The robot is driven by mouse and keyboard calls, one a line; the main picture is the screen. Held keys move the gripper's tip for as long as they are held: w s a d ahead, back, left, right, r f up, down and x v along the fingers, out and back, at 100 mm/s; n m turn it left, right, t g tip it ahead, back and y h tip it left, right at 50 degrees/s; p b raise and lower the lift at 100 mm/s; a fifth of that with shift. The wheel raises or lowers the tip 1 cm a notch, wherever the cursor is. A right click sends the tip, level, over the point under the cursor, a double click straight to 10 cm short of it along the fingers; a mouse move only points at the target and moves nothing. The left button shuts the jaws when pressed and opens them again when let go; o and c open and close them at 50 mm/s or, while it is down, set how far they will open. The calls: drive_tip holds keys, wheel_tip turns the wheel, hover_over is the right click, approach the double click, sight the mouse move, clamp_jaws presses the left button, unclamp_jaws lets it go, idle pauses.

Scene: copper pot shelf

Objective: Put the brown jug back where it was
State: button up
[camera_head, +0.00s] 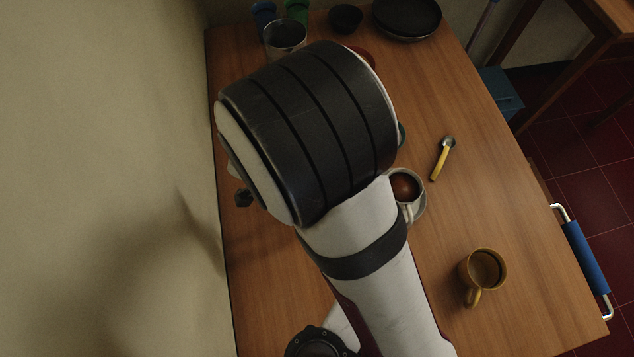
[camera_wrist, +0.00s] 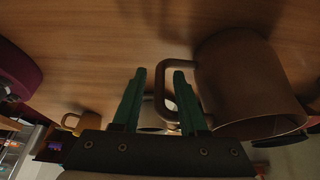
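The brown jug (camera_wrist: 245,80) is at the right of the wrist view, its looped handle turned toward my gripper (camera_wrist: 160,75). My gripper's two green fingers are spread apart on either side of the handle's outer bar. The right finger overlaps the handle's loop, and a gap shows between the left finger and the bar. I cannot tell whether the right finger touches the handle. In the head view my arm hides the jug and the gripper. The place where the jug was before cannot be told from these frames.
A white cup with brown contents (camera_head: 405,186) stands on a saucer beside my arm. A mustard mug (camera_head: 483,270) and a yellow-handled spoon (camera_head: 441,160) are to the right. A wall borders the left.

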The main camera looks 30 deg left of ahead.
drive_tip(key=v, duration=1.2)
drive_tip(key=w+d+r+n+g+y, duration=0.1)
drive_tip(key=w+d+r+g, duration=0.15)
drive_tip(key=d, duration=0.55)
drive_tip(key=w+d+r+g, duration=0.1)
drive_tip(key=d+r, duration=0.2)
drive_tip(key=d, duration=0.4)
drive_tip(key=s+d+r+n+y, duration=0.1)
drive_tip(key=s+d+y, duration=0.3)
drive_tip(key=d, duration=0.5)
drive_tip(key=s+n, duration=0.1)
drive_tip(key=s, duration=0.1)
drive_tip(key=shift+s+d+r+n, duration=0.2)
drive_tip(key=shift+s+d+n, duration=0.05)
drive_tip(key=shift+d+n, duration=0.15)
